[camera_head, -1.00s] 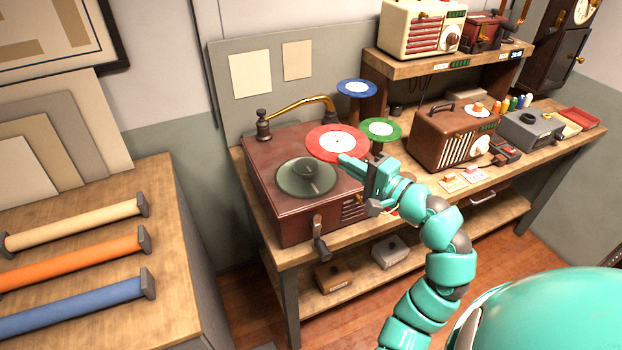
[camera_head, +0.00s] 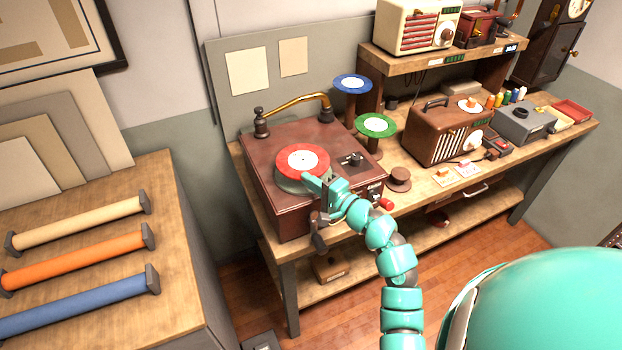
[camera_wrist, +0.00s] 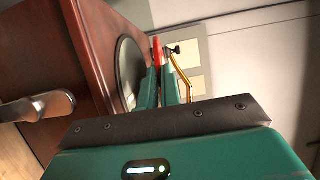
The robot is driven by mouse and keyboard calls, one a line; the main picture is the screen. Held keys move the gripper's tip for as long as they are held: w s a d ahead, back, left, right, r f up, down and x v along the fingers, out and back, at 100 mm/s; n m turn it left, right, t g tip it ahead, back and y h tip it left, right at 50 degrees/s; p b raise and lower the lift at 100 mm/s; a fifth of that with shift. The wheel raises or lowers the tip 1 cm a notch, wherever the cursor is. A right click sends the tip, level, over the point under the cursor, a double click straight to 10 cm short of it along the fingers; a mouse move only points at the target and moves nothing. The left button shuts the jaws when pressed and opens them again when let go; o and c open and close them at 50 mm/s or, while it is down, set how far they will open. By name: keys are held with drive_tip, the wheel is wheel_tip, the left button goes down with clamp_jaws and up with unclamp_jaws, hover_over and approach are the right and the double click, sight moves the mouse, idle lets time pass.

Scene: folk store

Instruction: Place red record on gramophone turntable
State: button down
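The red record (camera_head: 302,161) with a white label is held over the turntable (camera_head: 289,183) of the brown gramophone (camera_head: 262,212). In the head view it covers most of the platter; the wrist view shows it edge-on (camera_wrist: 157,50), apart from the platter (camera_wrist: 127,70). My gripper (camera_head: 312,182) is shut on the record's near edge. The gramophone's brass tone arm (camera_head: 296,101) is at the back, clear of the platter; it also shows in the wrist view (camera_wrist: 181,78). The spindle is hidden under the record.
A green record (camera_head: 376,125) and a blue record (camera_head: 352,83) sit on stands to the right. An empty brown stand (camera_head: 399,180) is right of the gramophone. The crank (camera_head: 319,232) sticks out in front. A brown radio (camera_head: 444,132) stands farther right.

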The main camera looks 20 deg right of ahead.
drive_tip(key=shift+f, duration=0.15)
drive_tip(key=c, duration=2)
unclamp_jaws()
drive_tip(key=shift+f, duration=0.1)
drive_tip(key=shift+c, duration=0.2)
drive_tip(key=o, duration=0.4)
drive_tip(key=shift+o, duration=0.2)
drive_tip(key=shift+s, duration=0.1)
drive_tip(key=b+v, duration=0.3)
drive_tip(key=v, duration=0.9)
drive_tip(key=shift+b, duration=0.4)
